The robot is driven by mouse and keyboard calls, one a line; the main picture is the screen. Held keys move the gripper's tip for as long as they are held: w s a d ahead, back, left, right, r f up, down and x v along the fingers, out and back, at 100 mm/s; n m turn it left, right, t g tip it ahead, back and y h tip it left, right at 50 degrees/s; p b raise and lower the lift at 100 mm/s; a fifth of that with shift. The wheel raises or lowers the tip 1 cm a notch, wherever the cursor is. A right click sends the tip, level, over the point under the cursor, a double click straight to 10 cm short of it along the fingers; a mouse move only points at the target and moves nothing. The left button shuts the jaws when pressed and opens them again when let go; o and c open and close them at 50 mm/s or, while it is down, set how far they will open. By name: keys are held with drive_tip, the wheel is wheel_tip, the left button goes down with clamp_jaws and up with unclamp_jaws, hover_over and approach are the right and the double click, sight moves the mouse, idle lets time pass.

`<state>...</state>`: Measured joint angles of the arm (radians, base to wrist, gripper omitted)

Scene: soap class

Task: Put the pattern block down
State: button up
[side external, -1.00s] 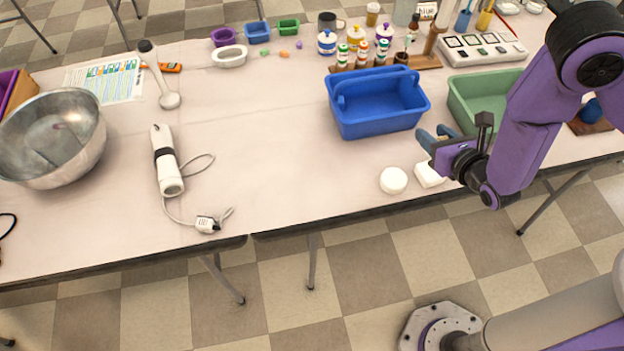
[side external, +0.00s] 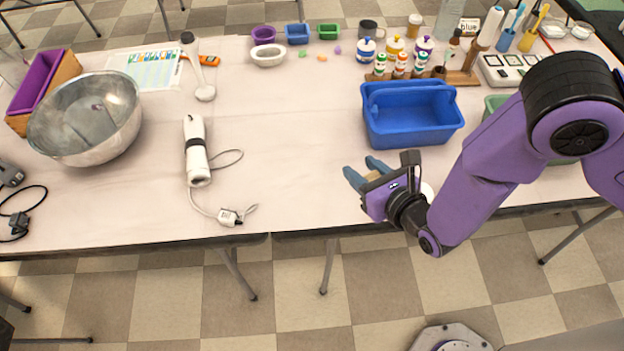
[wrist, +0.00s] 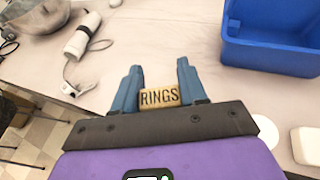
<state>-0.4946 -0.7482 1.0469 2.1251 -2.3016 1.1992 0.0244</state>
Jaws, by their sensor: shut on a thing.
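The pattern block (wrist: 159,98) is a small tan wooden block with the word RINGS on its face in the wrist view. My gripper (wrist: 159,72) is shut on it, with one blue finger on each side. In the side view my gripper (side external: 364,170) is over the front part of the table, left of and in front of the blue caddy. Only a sliver of the block shows between the fingers there. The block appears to be above the table, but its exact height cannot be told.
The blue caddy (side external: 412,135) stands behind my gripper. Round white soap (wrist: 266,128) and a squarish white piece (wrist: 306,145) lie to the right. A white hand blender (side external: 196,150) with its cord and a metal bowl (side external: 85,150) are left. Clear table (side external: 290,160) lies between.

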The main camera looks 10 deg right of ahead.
hover_over(309, 180)
drive_tip(key=s+d, duration=0.3)
wheel_tip(309, 180, down, 4)
drive_tip(key=f, duration=0.1)
drive_tip(key=w+a+f, duration=0.1)
drive_tip(key=f, duration=0.1)
drive_tip(key=w+a+f, duration=0.1)
drive_tip(key=shift+w+f, duration=0.1)
drive_tip(key=shift+f, duration=0.05)
drive_tip(key=shift+w+a+f, duration=0.4)
drive_tip(key=shift+a+f, duration=0.1)
drive_tip(key=shift+f, duration=1.7)
drive_tip(key=shift+f, duration=0.15)
drive_tip(key=o, duration=1)
drive_tip(key=shift+o, duration=0.2)
